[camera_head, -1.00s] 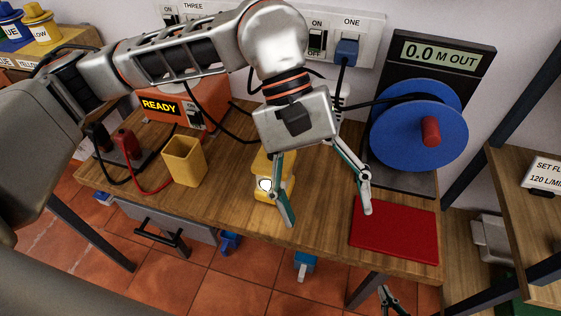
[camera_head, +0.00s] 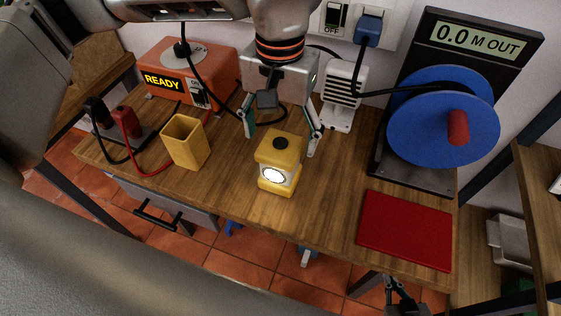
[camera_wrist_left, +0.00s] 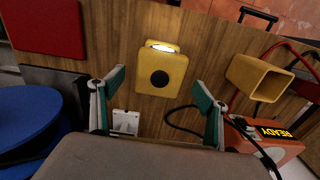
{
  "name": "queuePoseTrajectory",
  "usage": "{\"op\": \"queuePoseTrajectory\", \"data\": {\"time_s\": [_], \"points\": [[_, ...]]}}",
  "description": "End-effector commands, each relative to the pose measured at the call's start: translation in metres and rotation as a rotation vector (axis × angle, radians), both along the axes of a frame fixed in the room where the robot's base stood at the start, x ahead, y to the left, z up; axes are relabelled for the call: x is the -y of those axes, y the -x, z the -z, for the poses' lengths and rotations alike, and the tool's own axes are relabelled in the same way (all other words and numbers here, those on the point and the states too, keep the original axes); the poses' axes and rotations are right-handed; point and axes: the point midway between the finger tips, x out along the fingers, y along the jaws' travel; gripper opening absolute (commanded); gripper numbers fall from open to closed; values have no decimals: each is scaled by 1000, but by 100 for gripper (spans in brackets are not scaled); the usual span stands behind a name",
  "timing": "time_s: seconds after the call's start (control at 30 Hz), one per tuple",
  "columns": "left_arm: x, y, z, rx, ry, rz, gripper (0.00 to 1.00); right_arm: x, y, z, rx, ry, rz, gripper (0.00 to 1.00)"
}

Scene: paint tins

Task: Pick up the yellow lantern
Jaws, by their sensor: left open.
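The yellow lantern (camera_head: 279,162) stands upright on the wooden bench, with a black knob on top and a lit white face at its front. It also shows in the left wrist view (camera_wrist_left: 161,67), ahead of the fingers. My left gripper (camera_head: 281,145) is open and empty, its fingers spread just behind the lantern, toward the wall; in the wrist view the gripper (camera_wrist_left: 160,88) has one finger on each side of the lantern's line, apart from it. My right gripper (camera_head: 402,303) shows partly at the bottom edge, below the bench; its jaws are unclear.
A yellow open box (camera_head: 186,143) stands left of the lantern. An orange READY unit (camera_head: 178,72) with cables is behind it. A white adapter (camera_head: 342,95), a blue reel (camera_head: 428,120) and a red mat (camera_head: 405,231) lie to the right. Bench around the lantern's front is clear.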

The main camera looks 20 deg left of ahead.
Motion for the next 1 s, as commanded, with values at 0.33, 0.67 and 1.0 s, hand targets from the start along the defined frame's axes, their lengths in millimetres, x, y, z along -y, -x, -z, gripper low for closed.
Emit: {"op": "queuePoseTrajectory", "data": {"time_s": [0.33,0.67,1.0], "points": [[0,0,24,0,0,0,75,0,-1,0,1,1,0,0],[0,0,24,-1,0,0,20,0,-3,-1,5,1,0,0],[0,0,22,0,1,0,6,0,-3,-1,5,1,0,0]]}}
